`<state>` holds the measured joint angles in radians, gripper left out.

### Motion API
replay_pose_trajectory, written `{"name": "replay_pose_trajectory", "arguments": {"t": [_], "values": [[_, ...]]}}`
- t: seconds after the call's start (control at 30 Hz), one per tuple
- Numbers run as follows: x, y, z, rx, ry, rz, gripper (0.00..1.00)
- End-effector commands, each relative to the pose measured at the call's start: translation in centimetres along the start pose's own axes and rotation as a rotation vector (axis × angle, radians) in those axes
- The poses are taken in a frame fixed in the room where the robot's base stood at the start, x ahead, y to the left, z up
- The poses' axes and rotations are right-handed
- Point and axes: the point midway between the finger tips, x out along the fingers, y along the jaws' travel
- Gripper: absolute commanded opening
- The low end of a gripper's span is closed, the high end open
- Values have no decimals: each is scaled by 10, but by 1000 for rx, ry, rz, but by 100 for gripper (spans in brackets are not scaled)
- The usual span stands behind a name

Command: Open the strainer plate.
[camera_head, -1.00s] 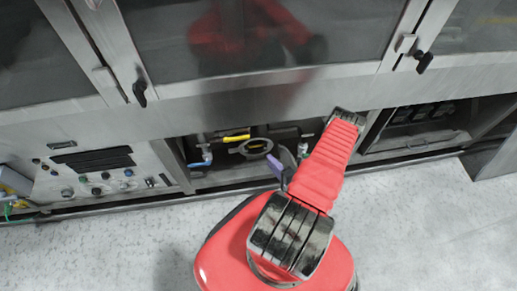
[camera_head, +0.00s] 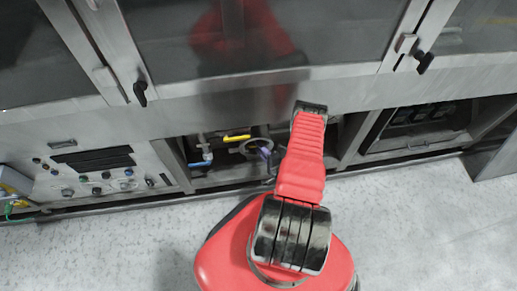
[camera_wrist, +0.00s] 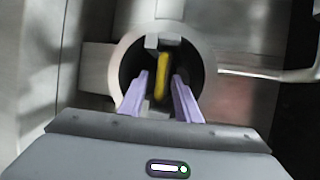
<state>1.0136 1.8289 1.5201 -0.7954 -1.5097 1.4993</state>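A round grey ring-shaped fitting (camera_wrist: 206,68) with a dark opening faces me in the wrist view. It may be the strainer plate, but I cannot be sure. A yellow bar (camera_wrist: 161,72) shows inside its opening, and a small grey tab sits at its top. In the head view the ring (camera_head: 247,147) is in the low open bay, partly hidden by my arm. My gripper (camera_wrist: 160,82) is open, its two purple fingers apart on either side of the yellow bar in the picture. Nothing is visibly held. Contact and depth cannot be told.
A yellow handle (camera_head: 237,137) and a blue valve handle (camera_head: 201,162) sit left of the ring in the bay. A control panel (camera_head: 100,175) is further left. A pipe (camera_wrist: 265,74) runs right of the ring. The steel washer front overhangs the bay; the floor is clear.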

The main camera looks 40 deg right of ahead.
Motion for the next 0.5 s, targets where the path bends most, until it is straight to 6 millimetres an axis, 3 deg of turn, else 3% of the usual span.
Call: {"name": "replay_pose_trajectory", "arguments": {"t": [0.4, 0.5], "values": [[8, 0, 0, 1, 1, 0, 30], [8, 0, 0, 1, 1, 0, 24]]}}
